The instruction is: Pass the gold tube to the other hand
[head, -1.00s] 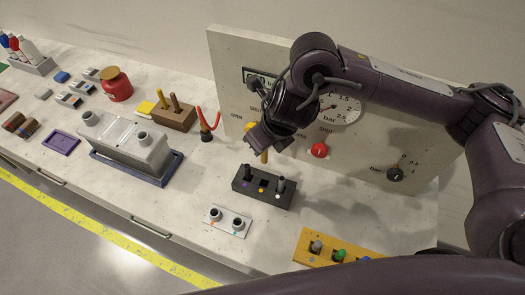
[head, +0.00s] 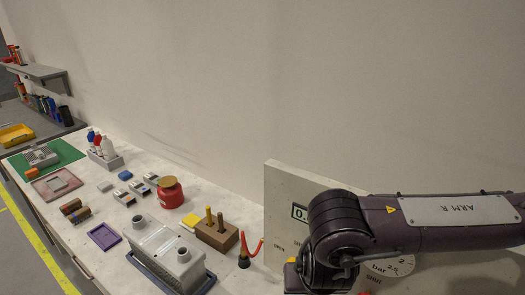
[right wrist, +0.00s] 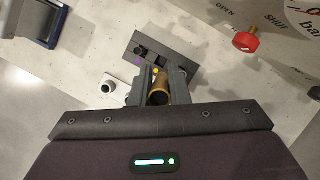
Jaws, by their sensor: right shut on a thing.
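The gold tube (right wrist: 158,97) shows end-on in the right wrist view, between the fingers of my right gripper (right wrist: 160,84). The gripper is shut on it. Beyond the fingertips is a dark block (right wrist: 150,48) with posts and coloured dots; I cannot tell how far the tube is above it. In the head view my right arm comes in from the right, and its gripper and the tube are out of frame below. My left gripper shows in neither view.
A gauge panel (head: 283,190) stands beside my right arm; its red knob (right wrist: 246,40) shows in the wrist view. A wooden block (head: 217,235), red pot (head: 170,197), grey housing (head: 165,250) and purple frame (head: 104,236) stand on the bench to the left.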

